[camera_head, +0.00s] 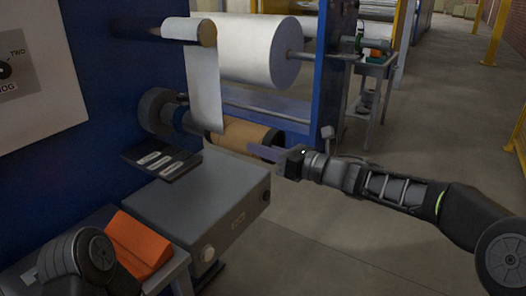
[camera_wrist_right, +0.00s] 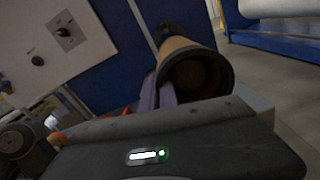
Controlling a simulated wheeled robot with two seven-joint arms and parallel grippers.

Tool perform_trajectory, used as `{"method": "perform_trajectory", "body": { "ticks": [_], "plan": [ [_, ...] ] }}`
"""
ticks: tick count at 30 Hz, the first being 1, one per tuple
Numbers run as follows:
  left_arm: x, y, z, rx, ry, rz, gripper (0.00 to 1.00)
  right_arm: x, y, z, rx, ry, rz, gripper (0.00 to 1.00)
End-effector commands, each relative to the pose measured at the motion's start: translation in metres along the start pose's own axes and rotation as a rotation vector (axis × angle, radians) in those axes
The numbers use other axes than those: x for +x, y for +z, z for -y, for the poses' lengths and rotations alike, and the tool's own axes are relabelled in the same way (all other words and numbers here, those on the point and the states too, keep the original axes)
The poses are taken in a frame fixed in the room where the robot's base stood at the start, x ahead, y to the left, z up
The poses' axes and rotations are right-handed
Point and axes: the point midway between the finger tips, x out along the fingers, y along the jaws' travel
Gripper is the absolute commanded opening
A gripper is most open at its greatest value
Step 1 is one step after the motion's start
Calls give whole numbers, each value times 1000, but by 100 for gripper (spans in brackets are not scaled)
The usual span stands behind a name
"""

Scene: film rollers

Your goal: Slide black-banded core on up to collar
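The brown core (camera_head: 238,134) sits around the shaft low on the blue machine, with a black band at its right end. The dark round collar (camera_head: 158,111) is at the shaft's left end by the machine wall. A hanging white sheet partly covers the core's left end, and I cannot tell exactly how large the gap to the collar is. My right gripper (camera_head: 262,152) is at the core's banded end, its purplish fingers together. In the right wrist view the fingers (camera_wrist_right: 164,97) lie just left of the core's open end (camera_wrist_right: 197,75); contact is unclear. My left gripper is out of view.
A grey box (camera_head: 215,215) stands in front of the core, with a dark labelled panel (camera_head: 162,160) behind it. An orange block (camera_head: 140,243) lies at lower left. A large white roll (camera_head: 255,48) hangs above. The floor at right is open.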

Motion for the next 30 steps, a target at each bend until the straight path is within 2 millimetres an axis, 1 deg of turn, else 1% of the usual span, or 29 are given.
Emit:
{"method": "perform_trajectory", "body": {
  "ticks": [9, 12, 19, 30],
  "plan": [
    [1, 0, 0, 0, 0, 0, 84, 2, 0, 1, 0, -4, 1, 0],
    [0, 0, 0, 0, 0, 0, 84, 2, 1, 2, 0, -5, 1, 10],
    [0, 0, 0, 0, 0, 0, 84, 1, 1, 3, 0, -7, 1, 29],
    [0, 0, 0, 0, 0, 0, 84, 0, 0, 5, 1, -13, 0, 29]
  ]
}}
